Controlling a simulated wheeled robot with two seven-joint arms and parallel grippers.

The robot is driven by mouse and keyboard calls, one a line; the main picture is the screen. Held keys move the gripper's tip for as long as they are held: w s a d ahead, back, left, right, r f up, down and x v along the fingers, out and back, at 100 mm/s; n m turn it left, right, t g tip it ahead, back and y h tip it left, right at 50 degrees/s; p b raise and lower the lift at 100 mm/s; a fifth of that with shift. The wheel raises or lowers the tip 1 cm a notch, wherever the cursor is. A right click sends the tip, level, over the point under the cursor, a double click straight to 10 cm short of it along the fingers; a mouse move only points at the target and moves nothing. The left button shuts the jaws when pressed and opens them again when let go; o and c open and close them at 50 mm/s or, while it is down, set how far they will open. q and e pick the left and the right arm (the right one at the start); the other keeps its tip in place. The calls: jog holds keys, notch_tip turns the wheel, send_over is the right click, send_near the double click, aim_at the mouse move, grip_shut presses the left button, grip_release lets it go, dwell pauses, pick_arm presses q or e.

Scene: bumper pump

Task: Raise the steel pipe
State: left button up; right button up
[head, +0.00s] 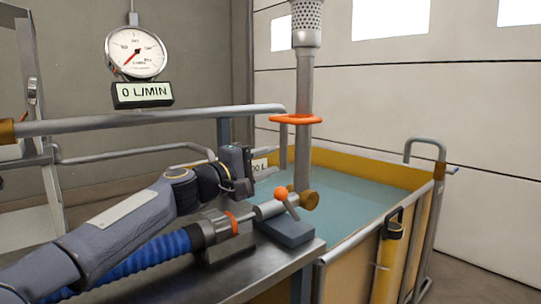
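The steel pipe (304,90) stands upright at the middle right, with a perforated strainer (307,38) at its top, cut by the picture's upper edge. It passes by or through an orange ring (295,118); I cannot tell which. Its lower end meets a brass-coloured fitting (310,200) beside an orange ball (281,193). My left gripper (240,168) is at the end of my grey arm, above the bench and left of the pipe, apparently apart from it. My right gripper is not in view.
A yellow tank (405,185) with greenish water (365,195) stands behind and right of the pipe. A metal rail (150,122) crosses behind my arm. A blue hose (150,255) lies along the metal bench (275,275). A gauge (136,53) hangs above a display (142,94) reading 0 L/MIN.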

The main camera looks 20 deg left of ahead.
pick_arm(q)
jog(key=shift+s+a+f, duration=0.1)
jog(key=shift+s+f, duration=0.05)
dwell(0.4)
jog(key=v, duration=0.7)
jog(key=shift+s+a, duration=0.2)
jog(key=shift+s, duration=0.1)
dwell(0.4)
